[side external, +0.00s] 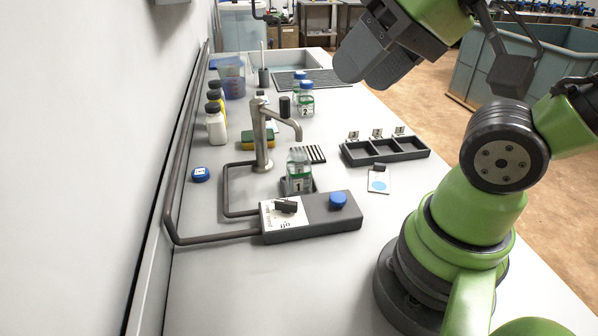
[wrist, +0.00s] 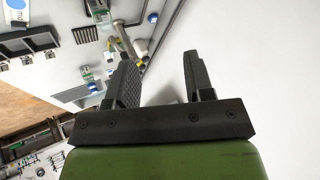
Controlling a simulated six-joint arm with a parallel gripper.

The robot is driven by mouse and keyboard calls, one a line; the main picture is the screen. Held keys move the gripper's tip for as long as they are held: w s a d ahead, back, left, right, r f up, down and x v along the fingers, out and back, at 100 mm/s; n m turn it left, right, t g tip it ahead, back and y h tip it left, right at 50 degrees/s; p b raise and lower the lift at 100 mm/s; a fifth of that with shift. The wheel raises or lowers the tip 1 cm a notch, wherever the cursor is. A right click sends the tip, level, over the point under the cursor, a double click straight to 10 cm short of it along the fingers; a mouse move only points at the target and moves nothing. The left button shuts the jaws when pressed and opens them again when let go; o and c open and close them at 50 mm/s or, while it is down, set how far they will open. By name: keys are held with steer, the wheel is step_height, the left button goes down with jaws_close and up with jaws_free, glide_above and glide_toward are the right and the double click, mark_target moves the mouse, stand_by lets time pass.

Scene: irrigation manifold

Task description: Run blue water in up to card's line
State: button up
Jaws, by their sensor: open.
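Bottle 1 (side external: 299,180), clear with a green-edged label and no cap, stands upright under the spout of the metal tap (side external: 262,135). I see no blue water in it; its fill line is too small to read. In front is the grey manifold block (side external: 310,222) with a blue knob (side external: 338,200) and a black lever (side external: 286,206) on a white plate. The card (side external: 379,181), with a blue dot, lies to the right under a small dark clip. My gripper (side external: 365,68) is open and empty, high above the bench. Its fingers also show in the wrist view (wrist: 160,57).
A three-compartment tray (side external: 385,149) sits right of the tap. A blue cap (side external: 200,174) lies at left. Behind are a sponge (side external: 258,140), several small bottles (side external: 215,123), blue-capped bottle 2 (side external: 306,100) and a sink (side external: 285,62). Pipes (side external: 175,200) run along the wall.

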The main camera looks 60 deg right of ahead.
jaws_close()
stand_by(1.5)
